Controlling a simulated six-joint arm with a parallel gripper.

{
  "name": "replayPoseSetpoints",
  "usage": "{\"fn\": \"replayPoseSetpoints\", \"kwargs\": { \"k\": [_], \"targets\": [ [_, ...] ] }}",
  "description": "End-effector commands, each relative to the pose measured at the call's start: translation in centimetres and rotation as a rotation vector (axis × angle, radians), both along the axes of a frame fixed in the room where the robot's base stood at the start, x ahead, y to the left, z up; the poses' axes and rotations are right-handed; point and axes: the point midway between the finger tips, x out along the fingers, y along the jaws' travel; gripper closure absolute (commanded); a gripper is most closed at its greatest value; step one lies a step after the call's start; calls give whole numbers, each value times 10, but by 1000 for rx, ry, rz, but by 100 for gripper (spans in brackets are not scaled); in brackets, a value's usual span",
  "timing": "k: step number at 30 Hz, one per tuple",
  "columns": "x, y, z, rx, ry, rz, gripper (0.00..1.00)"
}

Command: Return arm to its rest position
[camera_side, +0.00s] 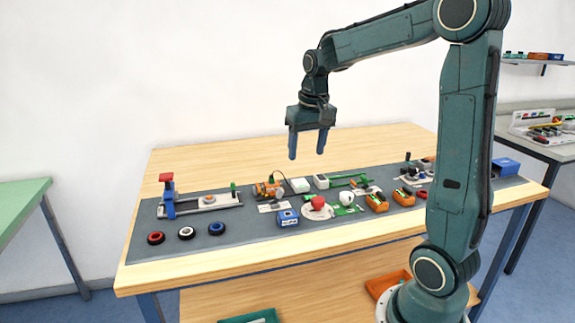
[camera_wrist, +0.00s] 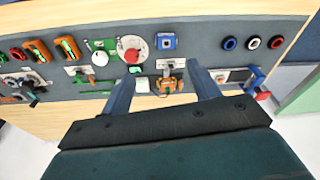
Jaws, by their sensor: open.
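My gripper (camera_side: 307,152) hangs above the back part of the table, fingers pointing down, well clear of everything on it. Its two blue fingers are apart with nothing between them. In the wrist view my gripper (camera_wrist: 161,88) also shows open and empty, with the table items beyond the fingertips. My arm is raised and bent over the table from its base at the right front.
A grey mat (camera_side: 260,228) on the wooden table (camera_side: 185,155) carries a red-and-blue fixture (camera_side: 168,195), several rings, a blue block (camera_side: 287,217), a red knob (camera_side: 318,202), a white knob (camera_side: 347,198) and orange devices (camera_side: 376,202). The air around my gripper is free.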

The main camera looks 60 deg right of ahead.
Motion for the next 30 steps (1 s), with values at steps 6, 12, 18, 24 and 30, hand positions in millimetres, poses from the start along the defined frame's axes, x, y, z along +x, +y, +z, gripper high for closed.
{"fn": "replayPoseSetpoints", "kwargs": {
  "k": [6, 12, 18, 24, 30],
  "targets": [
    [-23, 54, 21, -36, -64, 127, 39],
    [-50, 95, 30, -61, -122, 238, 39],
    [-80, 130, 33, -83, -182, 347, 39],
    [-113, 158, 28, -101, -244, 457, 39],
    [-139, 176, 20, -112, -297, 547, 39]
  ]
}}
